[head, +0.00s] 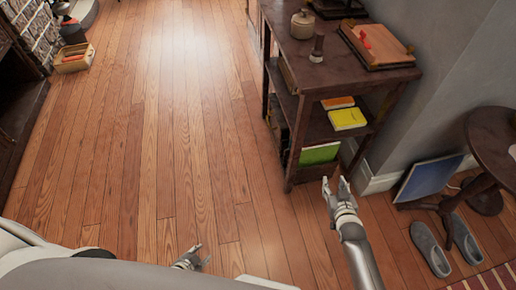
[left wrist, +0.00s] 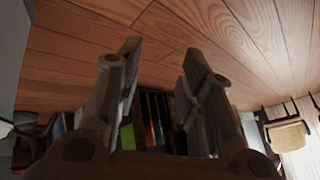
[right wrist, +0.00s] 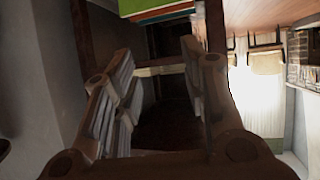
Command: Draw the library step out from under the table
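I cannot make out a library step for certain in any view. The dark wooden table (head: 335,72) with shelves stands at the upper right in the head view. Its lower shelves hold yellow and green books. My right gripper (head: 337,186) is open and empty beside the table's near front leg, low over the floor. In the right wrist view its fingers (right wrist: 163,75) are apart, with a dark shelf space and green-edged books beyond. My left gripper (head: 198,256) is low at the bottom centre, away from the table. In the left wrist view its fingers (left wrist: 160,70) are apart and empty.
A round dark table (head: 492,142) stands at the right, with a blue panel (head: 428,178) leaning on the wall and grey slippers (head: 430,248) on the floor. A small box (head: 73,60) lies far left. The wooden floor (head: 160,140) in the middle is clear.

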